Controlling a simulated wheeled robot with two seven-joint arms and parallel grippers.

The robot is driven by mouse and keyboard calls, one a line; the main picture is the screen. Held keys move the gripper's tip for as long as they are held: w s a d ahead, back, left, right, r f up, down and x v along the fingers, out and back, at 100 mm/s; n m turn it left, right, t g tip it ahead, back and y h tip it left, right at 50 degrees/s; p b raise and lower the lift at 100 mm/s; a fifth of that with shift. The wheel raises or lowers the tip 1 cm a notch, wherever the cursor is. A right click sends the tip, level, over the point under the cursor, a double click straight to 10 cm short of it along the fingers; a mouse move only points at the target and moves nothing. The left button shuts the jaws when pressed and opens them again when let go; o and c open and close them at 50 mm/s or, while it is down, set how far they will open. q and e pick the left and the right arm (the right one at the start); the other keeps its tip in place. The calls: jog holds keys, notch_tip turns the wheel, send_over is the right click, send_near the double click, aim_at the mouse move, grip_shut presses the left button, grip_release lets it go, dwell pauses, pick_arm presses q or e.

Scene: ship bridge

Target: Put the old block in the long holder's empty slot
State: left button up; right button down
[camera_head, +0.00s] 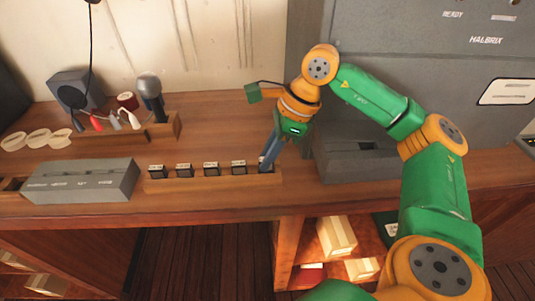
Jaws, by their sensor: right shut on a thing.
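The long wooden holder (214,184) lies along the front of the desk. Several small dark blocks with pale tops, such as this leftmost block (157,172), stand in a row in it. My right gripper (266,164) points down at the holder's right end and is shut on a small dark block, presumably the old block, mostly hidden between the fingers. The held block is at or just above the right-end slot; I cannot tell how deep it sits. My left gripper is not in view.
A grey box (82,182) lies left of the holder. Behind it are a wooden rack (130,132) with coloured-handled items, a microphone (150,90), a grey speaker (72,90) and pale discs (38,138). A grey console (365,158) stands right of the gripper. Desk behind the holder is clear.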

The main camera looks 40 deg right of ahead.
jog(key=shift+f+b, duration=0.35)
dwell(1.1)
jog(key=c, duration=0.8)
grip_release()
jog(key=shift+o, duration=0.2)
jog(key=v, duration=0.7)
